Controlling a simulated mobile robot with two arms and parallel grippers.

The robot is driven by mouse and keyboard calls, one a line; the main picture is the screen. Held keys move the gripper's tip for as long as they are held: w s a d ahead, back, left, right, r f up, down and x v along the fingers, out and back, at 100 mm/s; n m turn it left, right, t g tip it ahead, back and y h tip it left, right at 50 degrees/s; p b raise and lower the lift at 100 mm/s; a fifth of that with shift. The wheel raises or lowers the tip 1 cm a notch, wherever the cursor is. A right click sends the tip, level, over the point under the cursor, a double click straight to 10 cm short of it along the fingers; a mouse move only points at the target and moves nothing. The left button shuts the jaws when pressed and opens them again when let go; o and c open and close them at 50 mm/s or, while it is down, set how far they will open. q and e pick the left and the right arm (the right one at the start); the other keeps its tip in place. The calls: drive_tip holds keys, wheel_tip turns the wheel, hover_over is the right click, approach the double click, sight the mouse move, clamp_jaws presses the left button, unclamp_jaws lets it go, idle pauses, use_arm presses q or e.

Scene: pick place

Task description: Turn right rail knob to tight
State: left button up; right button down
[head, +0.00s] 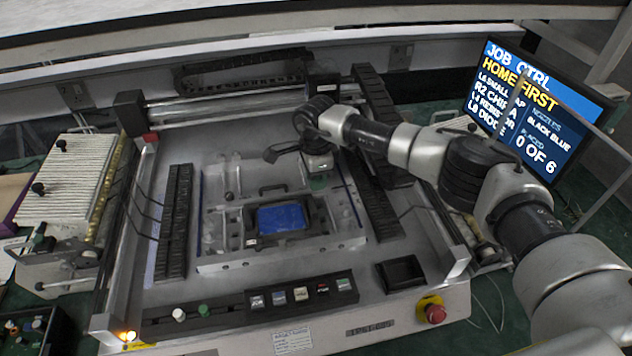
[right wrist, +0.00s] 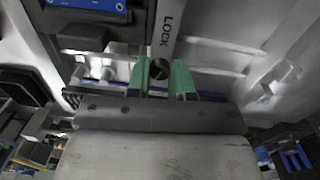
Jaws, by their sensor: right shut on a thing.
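My right gripper (head: 318,181) reaches in from the right, over the right side of the board carrier on the machine bed. In the right wrist view its green fingers (right wrist: 164,78) are shut on the right rail knob (right wrist: 159,69), a small dark round thing mostly hidden between them. A grey rail strip (right wrist: 166,25) printed "LOCK" runs up from there. In the head view the knob is hidden by the gripper. I cannot read the knob's turn. My left gripper is not in view.
A blue board (head: 283,218) lies in the carrier, left of the gripper. Black feeder strips (head: 174,222) flank the bed. A front panel (head: 300,294) has several buttons, and a red stop button (head: 435,313) sits front right. A monitor (head: 535,110) stands back right.

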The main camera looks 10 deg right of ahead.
drive_tip(key=m+b, duration=0.2)
drive_tip(key=m, duration=0.2)
drive_tip(key=shift+m, duration=0.3)
drive_tip(key=m+b, duration=0.2)
drive_tip(key=m, duration=0.2)
drive_tip(key=shift+m, duration=0.3)
drive_tip(key=m+b, duration=0.1)
drive_tip(key=m, duration=0.3)
drive_tip(key=shift+m, duration=0.3)
drive_tip(key=m+b, duration=0.1)
drive_tip(key=m, duration=0.4)
drive_tip(key=shift+r, duration=0.1)
drive_tip(key=c, duration=1)
unclamp_jaws()
